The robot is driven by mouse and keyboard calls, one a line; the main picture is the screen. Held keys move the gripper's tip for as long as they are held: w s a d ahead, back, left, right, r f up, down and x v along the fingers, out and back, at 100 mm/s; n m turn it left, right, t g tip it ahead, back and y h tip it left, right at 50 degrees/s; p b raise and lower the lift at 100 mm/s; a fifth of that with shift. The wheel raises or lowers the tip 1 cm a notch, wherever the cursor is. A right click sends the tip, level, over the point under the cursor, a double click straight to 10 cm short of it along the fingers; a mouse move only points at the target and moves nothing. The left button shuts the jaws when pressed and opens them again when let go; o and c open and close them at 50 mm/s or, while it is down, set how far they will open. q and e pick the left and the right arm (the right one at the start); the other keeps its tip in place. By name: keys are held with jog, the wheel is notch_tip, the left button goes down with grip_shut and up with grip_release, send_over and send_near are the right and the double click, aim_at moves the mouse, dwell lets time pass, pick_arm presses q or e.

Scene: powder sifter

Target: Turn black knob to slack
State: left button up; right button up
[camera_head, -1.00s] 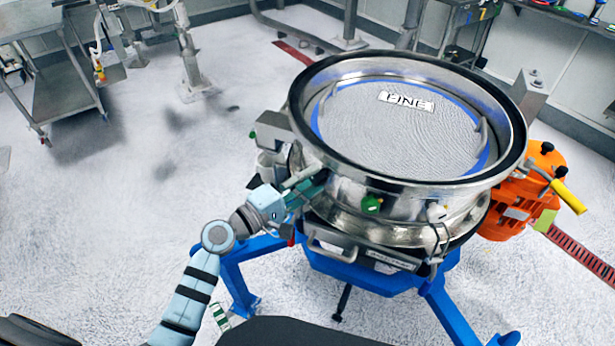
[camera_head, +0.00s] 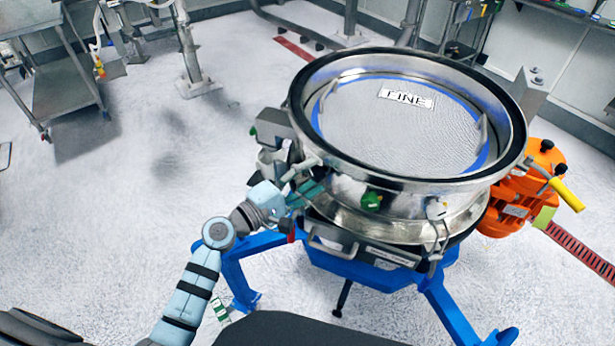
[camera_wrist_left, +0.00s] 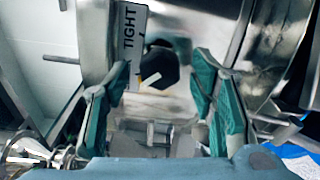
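The black knob (camera_wrist_left: 160,66) shows in the left wrist view, with a white pointer mark on its face. A label reading TIGHT (camera_wrist_left: 131,38) is beside it, to the left. My left gripper (camera_wrist_left: 160,88) has its two teal fingers spread, one on each side of the knob in the picture. I see no clear contact with the knob. In the head view, my left gripper (camera_head: 303,180) is at the left side of the steel sifter (camera_head: 382,213). The knob cannot be made out there. My right gripper is not in view.
The sifter stands on a blue frame (camera_head: 448,312), with an orange motor (camera_head: 510,208) on its right. A FINE screen (camera_head: 405,135) is in its top.

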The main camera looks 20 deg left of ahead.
pick_arm(q)
jog(key=v, duration=1.2)
